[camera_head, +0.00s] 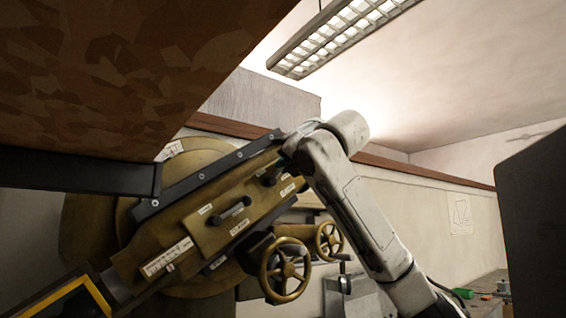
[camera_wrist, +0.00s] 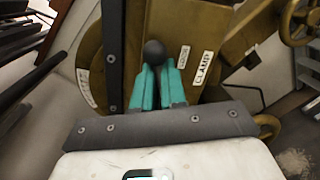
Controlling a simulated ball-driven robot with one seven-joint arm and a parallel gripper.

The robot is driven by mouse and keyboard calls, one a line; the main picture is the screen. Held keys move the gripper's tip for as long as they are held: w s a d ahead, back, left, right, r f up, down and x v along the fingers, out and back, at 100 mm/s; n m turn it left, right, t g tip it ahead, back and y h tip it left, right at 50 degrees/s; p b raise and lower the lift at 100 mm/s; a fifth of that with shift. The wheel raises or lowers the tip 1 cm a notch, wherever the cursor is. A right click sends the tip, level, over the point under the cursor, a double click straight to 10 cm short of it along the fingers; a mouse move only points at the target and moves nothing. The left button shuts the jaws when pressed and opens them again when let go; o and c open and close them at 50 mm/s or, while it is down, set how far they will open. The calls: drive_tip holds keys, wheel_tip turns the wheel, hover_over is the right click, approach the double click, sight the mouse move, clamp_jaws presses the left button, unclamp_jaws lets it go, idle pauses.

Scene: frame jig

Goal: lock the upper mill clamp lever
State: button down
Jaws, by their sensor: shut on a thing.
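The clamp lever's black ball knob (camera_wrist: 154,50) shows in the wrist view, just beyond the tips of my teal fingers. My gripper (camera_wrist: 157,72) is shut on the lever just below the knob, with one finger on each side. The lever's shaft is hidden between the fingers. A white label reading CLAMP (camera_wrist: 204,68) is on the brass plate to the right, with a smaller label beside it that I cannot read. In the head view my arm reaches the upper end of the tilted brass mill (camera_head: 215,215), and the gripped knob is hidden there.
Two brass handwheels (camera_head: 285,270) stand below the mill's right side, near my forearm. A dark lever (camera_head: 235,210) sits lower on the mill's face. A brown patterned panel (camera_head: 120,70) overhangs the upper left. A dark panel (camera_head: 532,220) stands at the right edge.

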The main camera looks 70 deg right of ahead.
drive_tip(key=shift+s+d+f+m+y, duration=0.15)
drive_tip(key=shift+d+f+m, duration=0.05)
drive_tip(key=shift+m, duration=0.45)
drive_tip(key=shift+s+d+f+m+y, duration=0.1)
drive_tip(key=shift+d+f+m+y, duration=0.15)
drive_tip(key=shift+m, duration=0.45)
drive_tip(key=shift+s+d+f+m+y, duration=0.1)
drive_tip(key=shift+s+d+f+m, duration=0.1)
drive_tip(key=shift+m, duration=0.45)
drive_tip(key=c, duration=1.2)
unclamp_jaws()
drive_tip(key=b+v, duration=0.3)
drive_tip(key=v, duration=0.7)
drive_tip(key=shift+s+a, duration=0.2)
drive_tip(key=shift+a, duration=0.15)
